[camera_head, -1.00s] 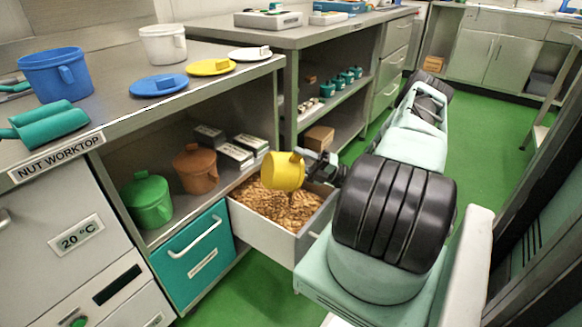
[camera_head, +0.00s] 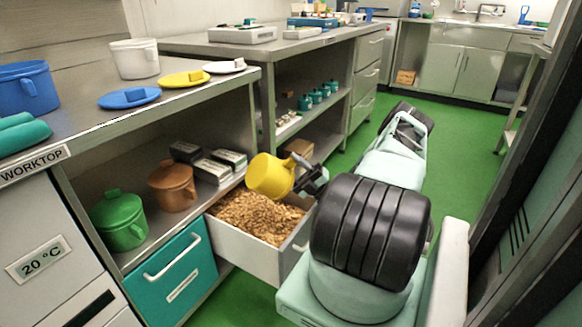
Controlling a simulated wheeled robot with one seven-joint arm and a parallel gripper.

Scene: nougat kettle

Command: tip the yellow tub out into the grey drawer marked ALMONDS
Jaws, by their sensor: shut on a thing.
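The yellow tub (camera_head: 270,176) is held by my gripper (camera_head: 301,178) above the open grey drawer (camera_head: 243,252). The tub is tilted, with its closed base toward the upper right side of the drawer; I cannot see into it. My gripper is shut on the tub at its right side, partly hidden behind my arm. The drawer is pulled out and holds a heap of brown almond-like pieces (camera_head: 250,215). No marking can be read on the drawer's front from here.
A teal drawer (camera_head: 180,270) is shut to the left. A green pot (camera_head: 119,222), a brown pot (camera_head: 172,187) and several boxes (camera_head: 212,170) stand on the shelf above. The worktop holds a blue tub (camera_head: 28,90), a white tub (camera_head: 134,60) and plates. Green floor is free behind my arm.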

